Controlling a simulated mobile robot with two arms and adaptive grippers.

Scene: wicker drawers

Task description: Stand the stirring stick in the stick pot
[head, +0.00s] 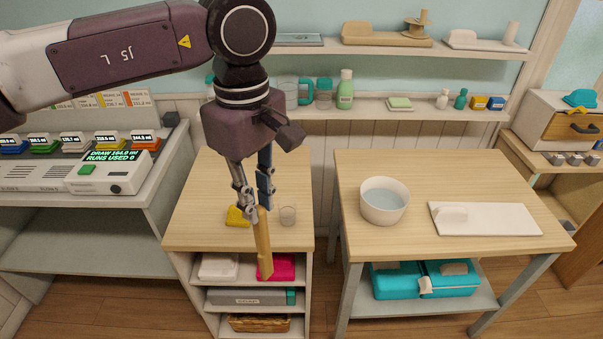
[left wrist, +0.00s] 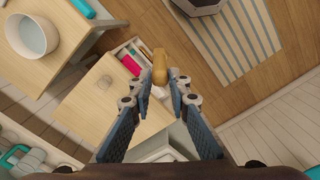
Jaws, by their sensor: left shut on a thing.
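My left gripper (head: 254,204) is shut on the stirring stick (head: 263,248), a light wooden bar. The stick hangs down, slightly tilted, in front of the wooden cabinet's front edge. In the left wrist view the stick (left wrist: 160,68) shows end-on between the fingertips of my left gripper (left wrist: 158,101). A small clear cup (head: 288,215) stands on the cabinet top just right of the gripper; I cannot tell whether it is the stick pot. My right gripper is not in view.
A yellow item (head: 237,216) lies on the cabinet top (head: 195,215), partly behind the gripper. A white bowl of water (head: 384,201) and a white board (head: 485,219) are on the right table. Bottles line the wall shelf. A striped rug (left wrist: 243,45) lies on the floor.

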